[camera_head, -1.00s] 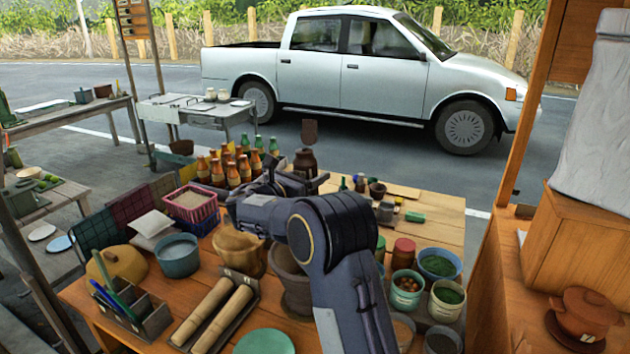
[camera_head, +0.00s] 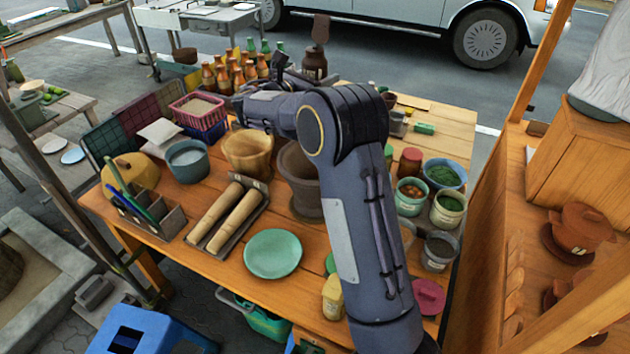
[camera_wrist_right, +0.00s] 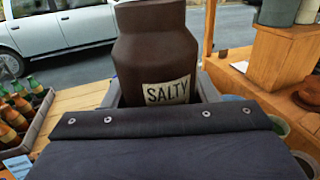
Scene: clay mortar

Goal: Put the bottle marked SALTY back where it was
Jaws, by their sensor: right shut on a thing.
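The SALTY bottle (camera_wrist_right: 150,60) is dark brown with a narrower neck and a pale label; it stands upright between my right gripper's fingers in the right wrist view. In the head view a dark brown bottle (camera_head: 314,64) at the far side of the table looks like the same one. My right gripper (camera_head: 288,72) is shut on it, partly hidden behind my own arm. Whether the bottle's base touches anything is hidden. My left gripper is not in view.
A crate of sauce bottles (camera_head: 235,72) stands just left of the gripper. Bare tabletop (camera_head: 448,118) shows at the far right.

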